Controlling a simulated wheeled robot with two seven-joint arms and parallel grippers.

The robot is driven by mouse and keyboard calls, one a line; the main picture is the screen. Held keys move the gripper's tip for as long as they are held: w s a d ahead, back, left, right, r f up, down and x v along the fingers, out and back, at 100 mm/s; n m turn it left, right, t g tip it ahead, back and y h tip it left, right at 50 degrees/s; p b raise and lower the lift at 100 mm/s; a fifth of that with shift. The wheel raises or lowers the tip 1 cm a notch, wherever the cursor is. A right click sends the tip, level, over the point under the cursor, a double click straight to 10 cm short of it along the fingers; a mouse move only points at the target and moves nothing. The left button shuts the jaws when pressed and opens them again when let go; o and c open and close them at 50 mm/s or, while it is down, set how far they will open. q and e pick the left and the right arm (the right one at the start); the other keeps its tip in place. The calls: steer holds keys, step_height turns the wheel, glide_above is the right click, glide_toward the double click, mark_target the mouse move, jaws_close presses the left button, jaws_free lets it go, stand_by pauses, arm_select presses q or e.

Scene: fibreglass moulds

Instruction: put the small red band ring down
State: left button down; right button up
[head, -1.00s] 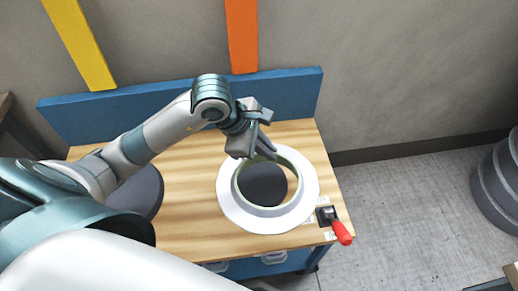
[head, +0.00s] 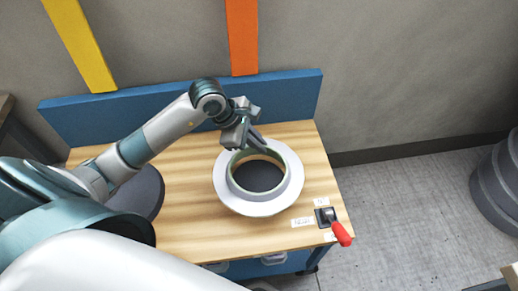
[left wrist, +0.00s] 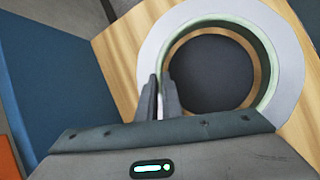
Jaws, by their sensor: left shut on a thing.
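A pale ring with a wide white flange and an upright collar (head: 258,201) is over the right part of the wooden table top (head: 190,205). It also fills the upper right of the left wrist view (left wrist: 291,75). I see no red band on it. My left gripper (head: 250,142) is shut on the far side of its collar; its two fingers (left wrist: 160,92) pinch the wall. A dark round disc (head: 259,177) shows through the opening with a crescent of wood on its far side. I cannot tell whether the ring touches the table. My right gripper is not in view.
A clamp with a red handle (head: 340,232) stands at the table's right front corner, beside white labels (head: 303,221). A second dark disc (head: 150,190) lies at the left, partly behind my arm. A blue board (head: 130,113) runs along the back edge.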

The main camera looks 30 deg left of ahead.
arm_select(q)
step_height(320, 180, down, 2)
steer(key=shift+f, duration=0.55)
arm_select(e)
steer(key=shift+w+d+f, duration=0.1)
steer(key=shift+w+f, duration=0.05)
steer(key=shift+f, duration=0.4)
